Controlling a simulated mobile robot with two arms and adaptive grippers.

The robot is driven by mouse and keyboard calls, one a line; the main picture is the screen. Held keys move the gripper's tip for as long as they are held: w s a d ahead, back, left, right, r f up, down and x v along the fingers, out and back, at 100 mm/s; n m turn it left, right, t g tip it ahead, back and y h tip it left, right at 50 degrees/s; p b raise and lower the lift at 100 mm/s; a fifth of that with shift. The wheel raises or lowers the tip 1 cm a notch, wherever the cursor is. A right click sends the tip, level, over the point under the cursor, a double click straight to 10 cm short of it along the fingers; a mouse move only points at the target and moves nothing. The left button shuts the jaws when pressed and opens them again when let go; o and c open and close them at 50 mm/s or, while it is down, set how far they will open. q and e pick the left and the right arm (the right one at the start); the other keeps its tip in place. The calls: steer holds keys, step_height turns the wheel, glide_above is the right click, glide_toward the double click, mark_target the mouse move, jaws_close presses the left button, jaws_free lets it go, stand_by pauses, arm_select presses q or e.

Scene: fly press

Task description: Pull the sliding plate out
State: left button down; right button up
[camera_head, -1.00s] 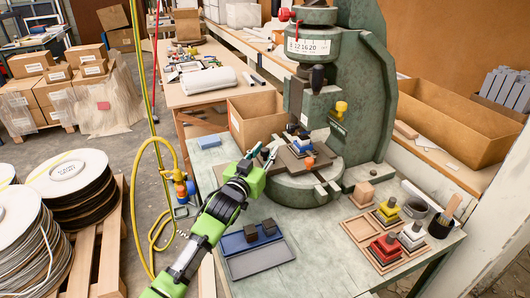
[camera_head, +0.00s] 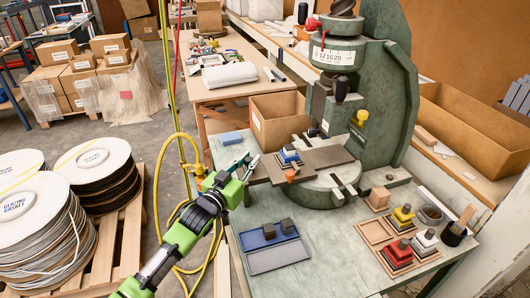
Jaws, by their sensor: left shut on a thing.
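The sliding plate (camera_head: 328,156) is a flat dark brown plate on the round green bed of the fly press (camera_head: 400,90). It sticks out to the left of the bed. A small blue and white block stack (camera_head: 289,156) sits on it, and an orange knob (camera_head: 290,173) shows at its front edge. My left gripper (camera_head: 246,167) is at the plate's left end, shut on it; the exact contact is small and partly hidden by the fingers. The press ram is to the right of the blue stack. My right gripper is not in view.
A cardboard box (camera_head: 279,121) stands right behind the plate. Red, white and yellow block stacks (camera_head: 397,252) stand at the right. A yellow hose (camera_head: 160,185) hangs at left. The bench is bare between tray and stacks.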

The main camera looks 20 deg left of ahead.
arm_select(q)
steer(key=s+a, duration=0.1)
steer(key=a, duration=0.1)
steer(key=s+a+p, duration=0.1)
steer(key=s+a, duration=0.1)
steer(key=shift+a, duration=0.15)
steer(key=c, duration=1.9)
jaws_free()
steer(key=s, duration=0.4)
steer(key=s+a, duration=0.1)
steer(key=s, duration=0.3)
steer(key=s+a, duration=0.1)
steer(key=s, duration=0.2)
steer(key=shift+s+a, duration=0.2)
steer(key=shift+s, duration=0.2)
steer(key=shift+f, duration=0.1)
